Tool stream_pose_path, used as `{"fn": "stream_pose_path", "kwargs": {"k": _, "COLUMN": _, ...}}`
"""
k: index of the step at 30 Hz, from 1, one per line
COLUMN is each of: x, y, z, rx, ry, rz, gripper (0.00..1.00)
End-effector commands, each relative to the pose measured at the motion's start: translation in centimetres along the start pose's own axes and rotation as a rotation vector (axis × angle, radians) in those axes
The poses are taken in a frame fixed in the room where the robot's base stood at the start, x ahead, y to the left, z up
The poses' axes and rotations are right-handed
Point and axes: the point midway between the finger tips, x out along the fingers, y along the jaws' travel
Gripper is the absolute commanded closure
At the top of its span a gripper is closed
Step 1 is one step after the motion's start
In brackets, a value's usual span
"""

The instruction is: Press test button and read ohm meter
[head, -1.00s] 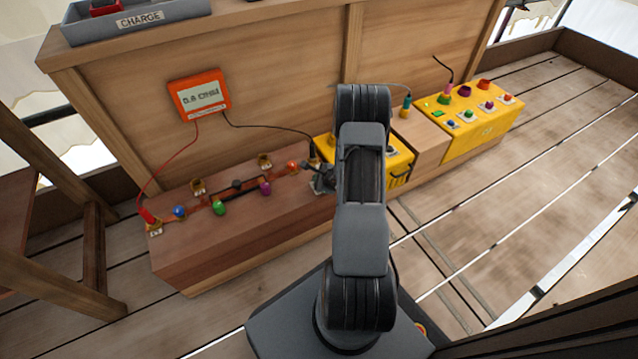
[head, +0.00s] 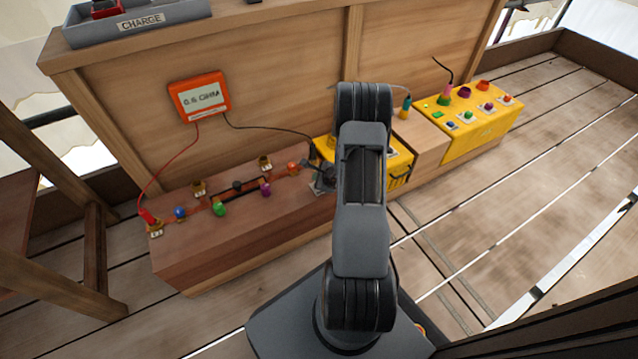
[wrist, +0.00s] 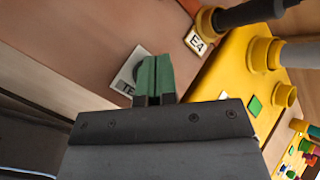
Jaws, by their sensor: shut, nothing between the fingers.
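The orange ohm meter (head: 200,95) hangs on the wooden back panel. Its pale screen shows small text that looks like "0.16 OHM", though it is blurred. In the wrist view my gripper (wrist: 154,78) is shut and empty, its green fingertips together. The tips are over a grey plate (wrist: 128,80) with a partly covered label starting "TE". The test button itself is hidden by the fingers, and I cannot tell how far it is pressed. In the head view the arm hides most of the gripper, at the bench's right end.
The wooden bench (head: 240,245) carries colored knobs and a track. A red lead clip (head: 147,217) is at its left end. In the wrist view a dark plug stands at the socket labelled E4 (wrist: 197,42). A yellow panel (head: 485,128) with buttons is at right.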

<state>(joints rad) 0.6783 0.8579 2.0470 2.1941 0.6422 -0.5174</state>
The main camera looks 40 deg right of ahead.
Motion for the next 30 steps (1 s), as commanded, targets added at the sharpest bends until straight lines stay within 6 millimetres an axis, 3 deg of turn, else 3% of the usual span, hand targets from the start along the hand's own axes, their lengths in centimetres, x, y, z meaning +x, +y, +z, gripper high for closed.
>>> {"fn": "stream_pose_path", "kwargs": {"k": 11, "x": -0.3, "y": -0.2, "z": 0.2, "rx": 0.000, "ry": 0.000, "rz": 0.000, "gripper": 1.00}}
{"fn": "stream_pose_path", "kwargs": {"k": 30, "x": -3.5, "y": -2.5, "z": 2.5, "rx": 0.001, "ry": 0.001, "rz": 0.000, "gripper": 1.00}}
